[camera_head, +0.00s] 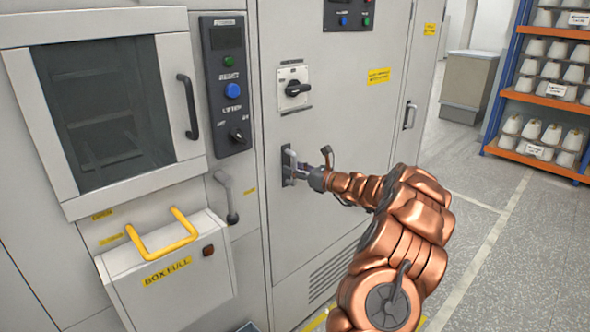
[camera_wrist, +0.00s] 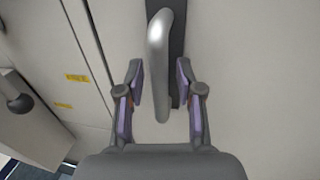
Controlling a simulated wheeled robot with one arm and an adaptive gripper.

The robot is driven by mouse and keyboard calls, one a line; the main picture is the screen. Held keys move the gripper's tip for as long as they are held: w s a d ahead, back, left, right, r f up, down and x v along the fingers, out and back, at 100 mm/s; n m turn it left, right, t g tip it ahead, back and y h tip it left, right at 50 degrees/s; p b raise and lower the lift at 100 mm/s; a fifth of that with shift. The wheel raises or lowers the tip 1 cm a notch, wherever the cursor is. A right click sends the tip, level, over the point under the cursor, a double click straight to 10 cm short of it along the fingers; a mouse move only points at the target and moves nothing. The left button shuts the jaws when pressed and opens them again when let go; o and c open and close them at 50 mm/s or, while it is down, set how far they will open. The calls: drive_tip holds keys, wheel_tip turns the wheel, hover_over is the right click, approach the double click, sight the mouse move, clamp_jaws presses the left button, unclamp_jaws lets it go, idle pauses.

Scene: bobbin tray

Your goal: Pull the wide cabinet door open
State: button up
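The wide cabinet door (camera_head: 335,190) is a light grey panel in the middle of the head view, and it looks closed. Its metal handle (camera_head: 288,163) stands upright on a dark plate near the door's left edge. My gripper (camera_head: 304,172) is at the handle, reaching in from the right. In the wrist view the curved handle (camera_wrist: 158,50) lies between the two finger pads of my gripper (camera_wrist: 160,88). The fingers are open, with a gap on both sides of the handle. The handle's lower end points toward the palm.
A black rotary switch (camera_head: 294,87) sits above the handle. To the left are a windowed hatch (camera_head: 180,60), a lever (camera_head: 228,197) and a box with a yellow handle (camera_head: 160,245). A bobbin shelf (camera_head: 519,60) stands at the right. The floor (camera_head: 475,235) between is clear.

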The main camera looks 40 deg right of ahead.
clamp_jaws()
idle(0.3)
drive_tip(key=shift+s+d, duration=0.1)
